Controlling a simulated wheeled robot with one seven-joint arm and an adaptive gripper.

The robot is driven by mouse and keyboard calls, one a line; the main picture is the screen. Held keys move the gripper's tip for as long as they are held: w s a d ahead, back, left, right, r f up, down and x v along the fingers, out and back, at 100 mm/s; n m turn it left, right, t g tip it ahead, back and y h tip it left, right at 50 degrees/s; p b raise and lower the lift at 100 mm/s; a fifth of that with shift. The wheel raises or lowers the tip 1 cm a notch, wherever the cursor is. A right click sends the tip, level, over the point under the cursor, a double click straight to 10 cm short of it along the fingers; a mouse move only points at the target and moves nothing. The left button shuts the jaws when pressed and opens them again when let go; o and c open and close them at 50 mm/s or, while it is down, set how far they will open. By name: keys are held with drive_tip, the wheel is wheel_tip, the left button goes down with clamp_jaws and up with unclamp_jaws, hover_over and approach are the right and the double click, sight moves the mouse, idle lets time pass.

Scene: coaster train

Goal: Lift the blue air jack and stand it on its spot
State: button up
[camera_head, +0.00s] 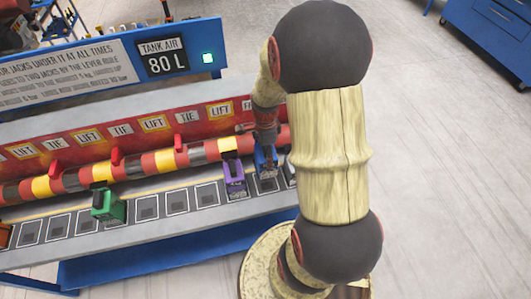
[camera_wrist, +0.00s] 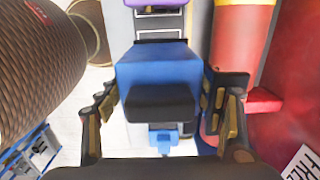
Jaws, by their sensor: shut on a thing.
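The blue air jack (camera_wrist: 158,68) fills the middle of the wrist view, with a dark block on its near end. My gripper (camera_wrist: 165,105) has a finger on each side of it and is shut on it. In the head view the blue jack (camera_head: 265,160) is at the right part of the bench, beside the purple jack and under my gripper (camera_head: 264,137). My arm hides part of this area. Square marked spots (camera_head: 208,195) run in a row along the grey bench top. I cannot tell whether the jack touches the bench.
A purple jack (camera_head: 234,178) stands just left of the blue one, and a green jack (camera_head: 108,206) stands farther left. A red, yellow and grey tube (camera_head: 130,167) runs behind the spots. A red panel with LIFT and TIE labels (camera_head: 153,123) rises behind it.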

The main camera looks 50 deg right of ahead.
drive_tip(key=shift+f+b, duration=2.9)
drive_tip(key=shift+f, duration=2.05)
drive_tip(key=shift+f+b, duration=0.3)
drive_tip(key=shift+f, duration=0.2)
drive_tip(key=o, duration=1.7)
drive_tip(key=shift+c, duration=0.2)
drive_tip(key=o, duration=0.4)
drive_tip(key=shift+o, duration=0.5)
drive_tip(key=shift+f, duration=0.1)
wheel_tip(320, 180, up, 12)
drive_tip(key=shift+r, duration=0.1)
